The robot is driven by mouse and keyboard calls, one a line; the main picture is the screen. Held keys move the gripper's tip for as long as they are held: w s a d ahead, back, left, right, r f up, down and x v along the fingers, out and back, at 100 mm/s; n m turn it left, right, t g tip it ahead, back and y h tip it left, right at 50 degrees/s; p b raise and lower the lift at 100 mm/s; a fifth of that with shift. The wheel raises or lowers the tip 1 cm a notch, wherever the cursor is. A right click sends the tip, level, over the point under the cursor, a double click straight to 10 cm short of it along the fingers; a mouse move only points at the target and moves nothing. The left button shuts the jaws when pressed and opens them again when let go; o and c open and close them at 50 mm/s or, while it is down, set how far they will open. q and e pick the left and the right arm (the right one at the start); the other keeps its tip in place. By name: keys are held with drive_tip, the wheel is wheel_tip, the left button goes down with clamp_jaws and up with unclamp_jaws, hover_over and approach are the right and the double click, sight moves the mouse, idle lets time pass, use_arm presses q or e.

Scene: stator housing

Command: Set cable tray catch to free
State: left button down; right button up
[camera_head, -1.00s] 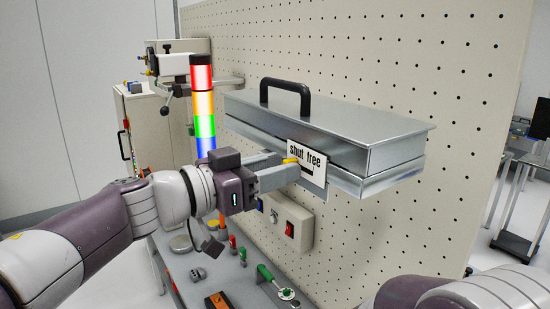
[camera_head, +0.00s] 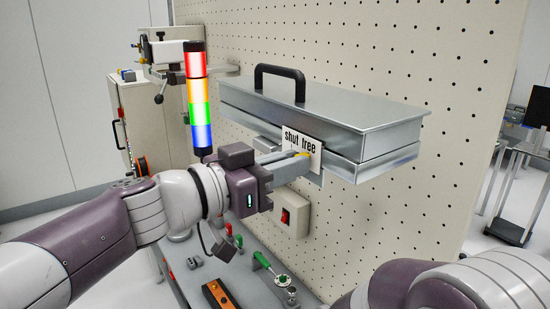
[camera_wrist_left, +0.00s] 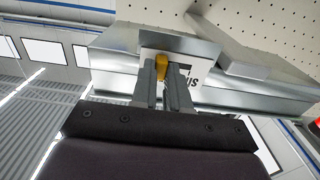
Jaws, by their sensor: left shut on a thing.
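The cable tray (camera_head: 330,112) is a grey metal box with a black handle, mounted on the pegboard. A white label plate (camera_head: 293,138) on its front reads "shut" and "free". The catch has a yellow knob (camera_head: 302,154), now below the word "free". My left gripper (camera_head: 297,157) is shut on the yellow knob and partly hides it. In the left wrist view the knob (camera_wrist_left: 161,60) shows between the fingertips (camera_wrist_left: 162,75), in front of the plate. My right gripper is out of view; only part of that arm shows at the lower right.
A signal tower (camera_head: 198,95) stands left of the tray, close behind my left arm. Below are a red-switch box (camera_head: 291,214) on the pegboard and a bench with a green-handled tool (camera_head: 262,260) and an orange-black block (camera_head: 217,298). Space in front of the tray's right end is clear.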

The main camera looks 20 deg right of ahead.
use_arm(q)
drive_tip(key=c, duration=1.4)
unclamp_jaws()
drive_tip(key=shift+o, duration=1.4)
drive_tip(key=shift+s+d, duration=0.15)
drive_tip(key=b+v, duration=0.4)
drive_tip(key=v, duration=0.8)
drive_tip(key=shift+s+a, duration=0.15)
drive_tip(key=shift+a, duration=0.1)
